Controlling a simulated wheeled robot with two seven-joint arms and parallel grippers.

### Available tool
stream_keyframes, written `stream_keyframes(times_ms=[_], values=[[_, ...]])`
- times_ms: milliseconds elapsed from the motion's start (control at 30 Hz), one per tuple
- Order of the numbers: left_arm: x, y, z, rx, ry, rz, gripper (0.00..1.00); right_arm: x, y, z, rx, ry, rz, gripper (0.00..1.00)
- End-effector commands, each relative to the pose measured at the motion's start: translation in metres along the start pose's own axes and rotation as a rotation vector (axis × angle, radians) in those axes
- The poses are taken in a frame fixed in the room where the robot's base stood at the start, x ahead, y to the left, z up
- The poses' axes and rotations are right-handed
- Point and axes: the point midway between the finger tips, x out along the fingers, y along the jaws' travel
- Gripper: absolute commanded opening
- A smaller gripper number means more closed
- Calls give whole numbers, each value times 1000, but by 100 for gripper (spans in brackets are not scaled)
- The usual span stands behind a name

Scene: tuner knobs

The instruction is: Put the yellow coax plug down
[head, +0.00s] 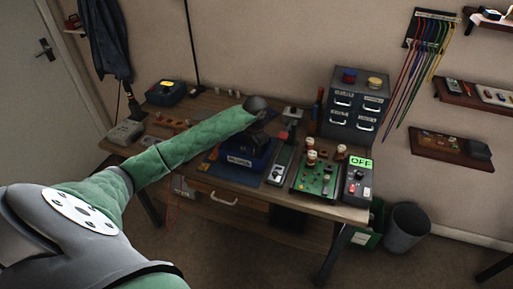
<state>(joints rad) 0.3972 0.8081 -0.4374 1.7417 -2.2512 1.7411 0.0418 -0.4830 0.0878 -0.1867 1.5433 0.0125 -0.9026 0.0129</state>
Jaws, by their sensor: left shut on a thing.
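My left arm reaches in from the left over the workbench, and its dark left gripper (262,118) is above the back of a blue box-like unit with a label. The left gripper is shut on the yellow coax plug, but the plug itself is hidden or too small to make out. Whether the plug touches anything below cannot be told. The blue unit (240,161) stands on a blue mat (273,179) on the wooden workbench (333,209). My right gripper is not in view.
A green circuit board (318,181) with white-topped parts and a grey box with a green "OFF" display (360,163) stand at the right. A grey drawer cabinet (354,107) is behind them. A meter (125,132) and a dark blue case (166,93) are at the left.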

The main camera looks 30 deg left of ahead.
Motion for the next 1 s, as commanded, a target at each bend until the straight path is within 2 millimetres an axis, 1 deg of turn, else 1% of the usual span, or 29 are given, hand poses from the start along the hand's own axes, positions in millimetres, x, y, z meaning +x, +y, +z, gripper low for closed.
stream_keyframes(times_ms=[267,333,400,533,567,600,667,1000], values=[[1,0,0,0,-1,1,0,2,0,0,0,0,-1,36],[2,0,0,0,-1,1,0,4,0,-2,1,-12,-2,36],[3,0,0,0,-1,1,0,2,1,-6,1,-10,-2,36],[4,0,0,0,-1,1,0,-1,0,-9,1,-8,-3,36],[4,0,0,0,-1,1,22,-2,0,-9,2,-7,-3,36],[3,0,0,0,-1,1,30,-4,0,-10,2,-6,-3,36],[3,0,0,0,-1,1,40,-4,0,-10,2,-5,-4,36],[3,0,0,0,-1,1,40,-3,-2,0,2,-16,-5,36]])
